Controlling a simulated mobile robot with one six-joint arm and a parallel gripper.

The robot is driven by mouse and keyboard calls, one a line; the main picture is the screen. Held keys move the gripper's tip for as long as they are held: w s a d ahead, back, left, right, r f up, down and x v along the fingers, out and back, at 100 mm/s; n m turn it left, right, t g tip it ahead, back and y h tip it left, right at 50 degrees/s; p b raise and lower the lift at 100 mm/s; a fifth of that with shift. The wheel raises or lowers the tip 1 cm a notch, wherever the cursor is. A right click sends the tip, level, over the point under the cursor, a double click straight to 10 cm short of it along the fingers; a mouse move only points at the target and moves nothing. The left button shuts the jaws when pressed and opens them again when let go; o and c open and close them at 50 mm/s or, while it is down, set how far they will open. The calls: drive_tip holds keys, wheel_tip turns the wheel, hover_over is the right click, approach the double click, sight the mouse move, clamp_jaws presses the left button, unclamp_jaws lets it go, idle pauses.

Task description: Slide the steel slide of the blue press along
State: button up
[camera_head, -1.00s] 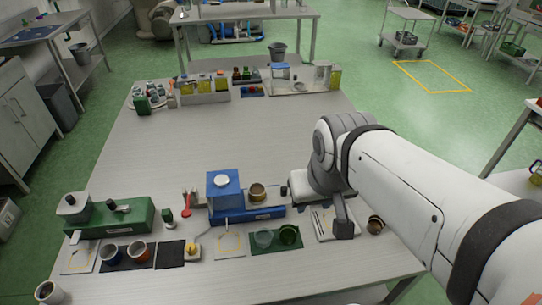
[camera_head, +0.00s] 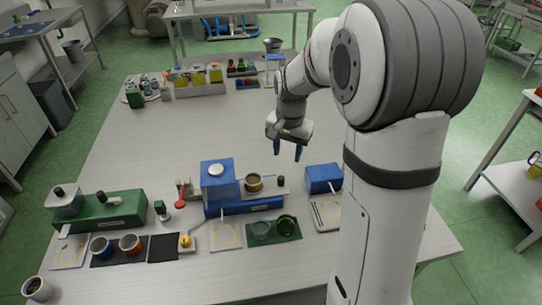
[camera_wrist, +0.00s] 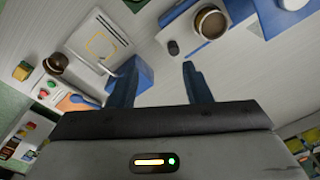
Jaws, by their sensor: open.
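The blue press (camera_head: 218,180) stands at the middle of the table's front part, with a tall blue block at its left and a low blue base (camera_head: 245,208) running right. A brown-rimmed cup (camera_head: 254,184) sits on the low part, and a dark knob (camera_head: 281,181) stands at its right end. Cup (camera_wrist: 210,22) and knob (camera_wrist: 173,47) also show in the wrist view. My gripper (camera_head: 287,150) is open and empty, pointing down above the table, behind and slightly right of the knob.
A separate blue box (camera_head: 323,178) with a pale lever stands right of the press. A green machine (camera_head: 110,210) stands left. The table behind the press is largely clear.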

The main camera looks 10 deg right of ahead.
drive_tip(key=m+b, duration=0.1)
drive_tip(key=m, duration=0.1)
hover_over(281, 177)
drive_tip(key=shift+g, duration=0.4)
wheel_tip(281, 177, down, 9)
drive_tip(key=shift+s+f, duration=0.1)
drive_tip(key=shift+f, duration=0.05)
wheel_tip(281, 177, down, 8)
drive_tip(key=shift+r+p, duration=0.2)
drive_tip(key=shift+p, duration=0.3)
drive_tip(key=shift+c, duration=0.2)
clamp_jaws()
